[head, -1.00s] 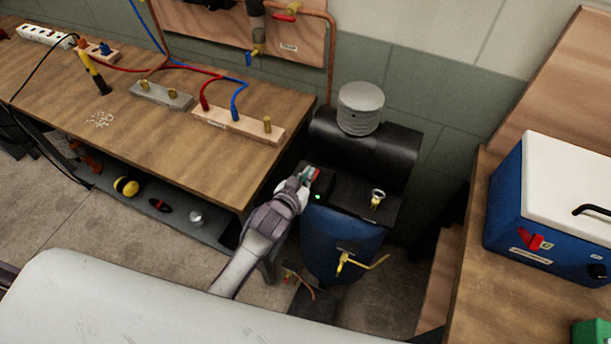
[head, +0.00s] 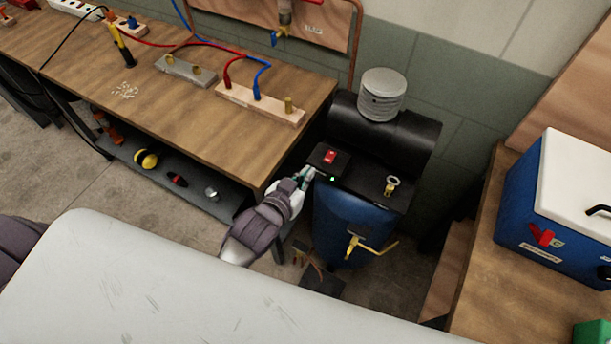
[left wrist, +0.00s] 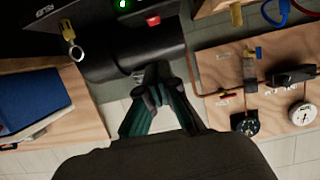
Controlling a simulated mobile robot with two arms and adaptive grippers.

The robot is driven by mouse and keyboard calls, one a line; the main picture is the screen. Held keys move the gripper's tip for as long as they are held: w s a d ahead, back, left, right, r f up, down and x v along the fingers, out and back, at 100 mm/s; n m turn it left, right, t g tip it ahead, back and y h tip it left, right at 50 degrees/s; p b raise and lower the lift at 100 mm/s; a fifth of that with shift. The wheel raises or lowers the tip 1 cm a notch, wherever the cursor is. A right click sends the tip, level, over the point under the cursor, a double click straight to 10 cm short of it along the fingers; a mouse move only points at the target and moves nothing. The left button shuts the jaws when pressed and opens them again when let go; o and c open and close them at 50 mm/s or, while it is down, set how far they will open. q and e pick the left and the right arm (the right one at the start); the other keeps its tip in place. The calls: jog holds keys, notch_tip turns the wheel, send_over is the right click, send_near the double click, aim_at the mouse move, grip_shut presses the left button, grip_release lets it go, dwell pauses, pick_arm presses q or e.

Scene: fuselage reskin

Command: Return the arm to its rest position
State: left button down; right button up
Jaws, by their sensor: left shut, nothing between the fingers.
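My left gripper (head: 308,174) is shut and empty in the head view. Its fingertips are beside the black top of the blue compressor (head: 345,232), near a red switch (head: 330,157) and a small green light. I cannot tell whether it touches the housing. In the left wrist view the closed fingertips (left wrist: 157,75) are in front of a black cylinder (left wrist: 140,62), with the lit green light (left wrist: 123,5) and red switch (left wrist: 154,20) beyond. My right gripper is in neither view.
A wooden workbench (head: 190,115) with cables and terminal blocks stands at left, a shelf (head: 130,165) beneath it. A blue cooler with a white lid (head: 580,185) sits on the right bench. A brass ring key (head: 391,185) and yellow valve (head: 354,243) stick out from the compressor.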

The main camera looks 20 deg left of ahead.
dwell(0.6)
pick_arm(q)
jog(key=s+a+f+g+b, duration=0.15)
jog(key=s+f, duration=0.25)
jog(key=f, duration=0.7)
jog(key=s+a+f+g+y+b, duration=0.1)
jog(key=s+f+g+b, duration=0.2)
jog(key=f, duration=0.7)
jog(key=s+a+f+g, duration=0.15)
jog(key=s+f, duration=0.35)
jog(key=f, duration=0.6)
jog(key=s+a+f+g+y+b, duration=0.1)
jog(key=s+a+f+g+b, duration=0.1)
jog(key=s+f, duration=0.8)
jog(key=s+a+f+g+b, duration=0.2)
jog(key=s+f+g, duration=0.3)
jog(key=s+f, duration=0.4)
jog(key=s+a, duration=0.1)
jog(key=s, duration=0.6)
jog(key=shift+s+a+f+y, duration=0.3)
jog(key=shift+s+f+y, duration=0.1)
